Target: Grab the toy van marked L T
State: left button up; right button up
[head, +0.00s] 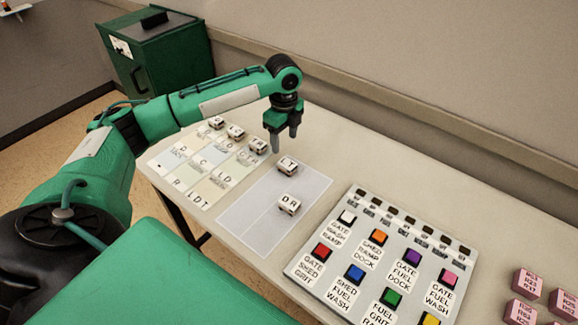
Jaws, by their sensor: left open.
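A small white toy van (287,165) stands on the pale grey mat; its marking ends in T and the first letter is hard to read, though it looks like L T. A second toy van (289,205), marked D R, stands nearer on the same mat. My left gripper (284,144) points down with its fingers apart and empty, above and just behind the first van in the picture. My right gripper is out of view.
Several more vans (236,131) stand in a row on a lettered chart (182,168) at the left. A panel (318,287) of coloured buttons and several pink blocks (526,283) lie to the right. A green cabinet (160,60) stands behind the table (400,165).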

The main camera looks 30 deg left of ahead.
pick_arm(q)
send_over(287, 163)
jog(key=f, duration=0.4)
jog(key=shift+a+f, duration=0.35)
jog(key=shift+f, duration=0.05)
jog(key=shift+d+f+p, duration=0.2)
jog(key=shift+f+p, duration=0.05)
jog(key=shift+f, duration=1.1)
jog(key=shift+d+f+p, duration=0.2)
jog(key=shift+f+p, duration=0.05)
jog(key=shift+f, duration=1.1)
jog(key=c, duration=0.9)
jog(key=shift+r, duration=0.1)
jog(key=shift+c, duration=0.8)
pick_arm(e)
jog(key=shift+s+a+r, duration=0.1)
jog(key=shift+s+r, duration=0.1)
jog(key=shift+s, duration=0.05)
